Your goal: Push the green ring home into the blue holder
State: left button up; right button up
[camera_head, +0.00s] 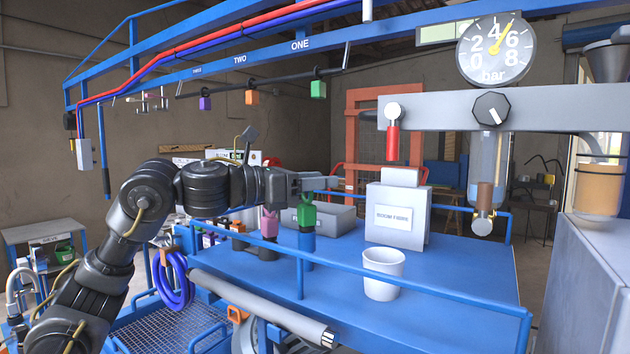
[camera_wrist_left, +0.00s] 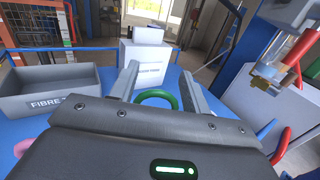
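The green ring (camera_head: 307,214) stands on top of the blue holder (camera_head: 306,243) near the front of the blue table, and I cannot tell how deep it sits. In the left wrist view the green ring (camera_wrist_left: 158,97) shows as a loop between my finger lines, partly hidden by the gripper body. My left gripper (camera_head: 322,183) is just above the green ring, pointing right in the head view. In the left wrist view its two fingers (camera_wrist_left: 160,76) are apart with nothing visibly clamped. The blue holder is hidden there. My right gripper is in neither view.
A pink piece (camera_head: 269,222) stands close left of the green ring. Behind are a grey fibre bin (camera_head: 327,219) and a white box (camera_head: 397,214). A white cup (camera_head: 383,275) stands to the right. A blue rail (camera_head: 420,284) runs along the table's front.

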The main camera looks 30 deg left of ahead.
pick_arm(q)
jog(key=o, duration=0.4)
jog(key=shift+f, duration=0.1)
jog(key=shift+o, duration=0.2)
jog(key=b+v, duration=0.4)
jog(key=v, duration=0.6)
jog(key=shift+s+a+b, duration=0.3)
jog(key=shift+b, duration=0.05)
